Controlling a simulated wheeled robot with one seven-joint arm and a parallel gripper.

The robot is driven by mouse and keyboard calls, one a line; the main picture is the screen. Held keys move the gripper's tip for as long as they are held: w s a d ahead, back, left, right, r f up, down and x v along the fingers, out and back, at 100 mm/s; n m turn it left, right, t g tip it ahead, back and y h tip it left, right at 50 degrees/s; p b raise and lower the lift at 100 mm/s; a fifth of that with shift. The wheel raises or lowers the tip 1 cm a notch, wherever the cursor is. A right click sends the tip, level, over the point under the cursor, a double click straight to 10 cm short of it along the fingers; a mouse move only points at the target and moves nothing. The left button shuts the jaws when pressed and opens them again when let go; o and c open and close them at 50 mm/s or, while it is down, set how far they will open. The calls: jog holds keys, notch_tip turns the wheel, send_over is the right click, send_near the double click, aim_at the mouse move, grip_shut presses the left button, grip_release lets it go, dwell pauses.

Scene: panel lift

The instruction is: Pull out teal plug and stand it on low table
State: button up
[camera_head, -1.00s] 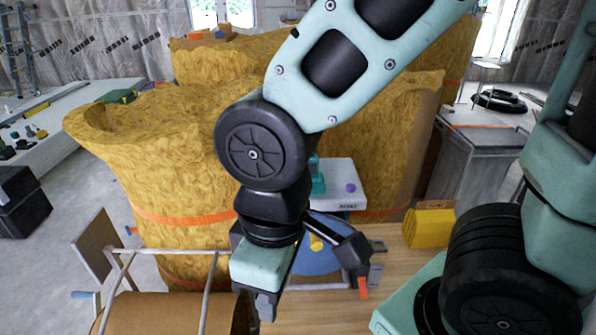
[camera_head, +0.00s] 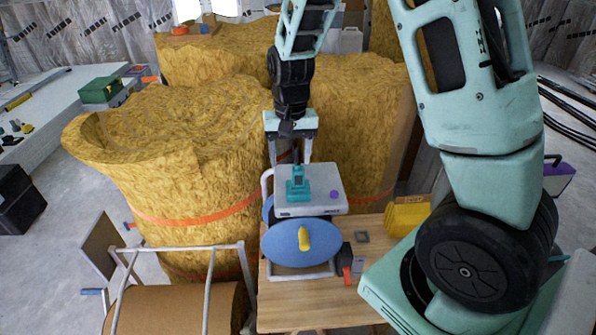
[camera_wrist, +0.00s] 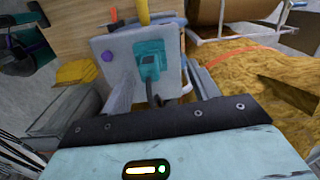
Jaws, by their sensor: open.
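The teal plug (camera_head: 297,185) stands upright on a pale grey box (camera_head: 328,203) with a purple knob (camera_head: 334,195). In the wrist view the plug (camera_wrist: 150,62) sits on the box face (camera_wrist: 122,72), between my fingers. My gripper (camera_head: 290,160) is open and points down from behind the box. Its fingers appear on either side of the plug, apart from it; I cannot tell how far their tips are from it in depth. The wrist view shows the gripper (camera_wrist: 160,78) empty. A wooden table (camera_head: 285,318) lies in front; I cannot tell whether it is the low table.
A blue disc (camera_head: 285,245) with a yellow peg (camera_head: 304,238) stands in front of the box. A yellow block (camera_head: 405,215) is at the right. Large yellow rolls (camera_head: 190,140) stand behind and left. A brown roll (camera_head: 175,310) lies in a frame at the front left.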

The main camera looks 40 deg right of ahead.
aim_at(298, 169)
jog(key=d, duration=0.1)
jog(key=d+m, duration=0.1)
jog(key=d, duration=0.1)
jog(key=shift+w, duration=0.35)
jog(key=shift+f, duration=0.1)
notch_tip(298, 169, down, 9)
jog(key=b, duration=0.6)
jog(key=shift+b, duration=0.4)
jog(key=shift+p, duration=0.35)
dwell(0.4)
jog(key=c, duration=1.3)
jog(key=shift+r, duration=0.2)
